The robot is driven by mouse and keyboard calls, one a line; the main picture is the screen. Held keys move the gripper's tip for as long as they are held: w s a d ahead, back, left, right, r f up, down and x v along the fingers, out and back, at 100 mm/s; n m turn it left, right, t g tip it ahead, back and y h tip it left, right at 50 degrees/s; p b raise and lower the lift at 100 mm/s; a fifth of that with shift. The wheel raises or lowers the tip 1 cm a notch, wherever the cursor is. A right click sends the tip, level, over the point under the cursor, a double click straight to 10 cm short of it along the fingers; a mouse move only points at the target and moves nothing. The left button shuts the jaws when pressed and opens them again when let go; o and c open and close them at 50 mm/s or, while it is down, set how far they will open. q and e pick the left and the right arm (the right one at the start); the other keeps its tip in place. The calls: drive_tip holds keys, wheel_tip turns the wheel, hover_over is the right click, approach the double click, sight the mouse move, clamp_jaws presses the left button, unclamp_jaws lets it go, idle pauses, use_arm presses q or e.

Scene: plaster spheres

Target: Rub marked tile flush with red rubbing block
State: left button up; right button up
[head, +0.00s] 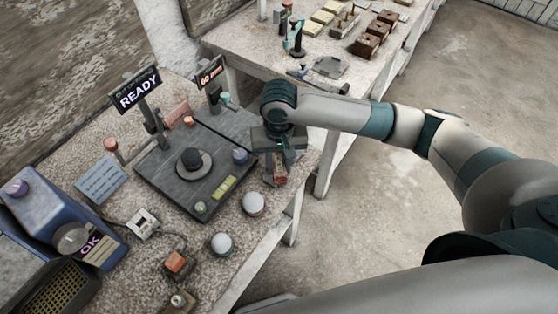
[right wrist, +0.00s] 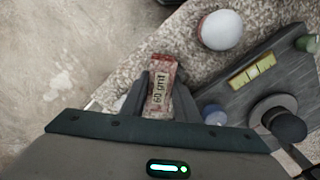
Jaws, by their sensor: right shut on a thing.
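My right gripper (head: 277,160) is shut on a red block (head: 281,180) at the right edge of the near table. In the right wrist view the block (right wrist: 161,85) is labelled "60 GRIT" and sits between my two fingers (right wrist: 161,100). It appears over or at the speckled tabletop; whether it touches is unclear. A yellow-green strip (head: 224,188) with a paler square lies on the dark board (head: 165,190); it also shows in the right wrist view (right wrist: 252,71). I cannot tell which piece is the marked tile. My left gripper is not in view.
A black knob on a round disc (head: 192,162) stands on the board. Two white spheres (head: 253,203) (head: 222,244) sit in front. Signs read "READY" (head: 138,91) and "60 GRIT" (head: 210,75). A blue machine (head: 50,225) is at left. Another table (head: 270,45) stands behind.

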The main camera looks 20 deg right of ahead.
drive_tip(key=shift+f, duration=0.55)
idle(0.7)
drive_tip(key=shift+s+a+r+p, duration=0.15)
drive_tip(key=shift+s+p, duration=0.25)
drive_tip(key=shift+p, duration=0.4)
drive_tip(key=shift+s, duration=0.15)
drive_tip(key=shift+s+p, duration=0.3)
drive_tip(key=shift+p, duration=0.5)
drive_tip(key=shift+s+f, duration=0.2)
drive_tip(key=shift+s, duration=0.05)
drive_tip(key=shift+w, duration=0.1)
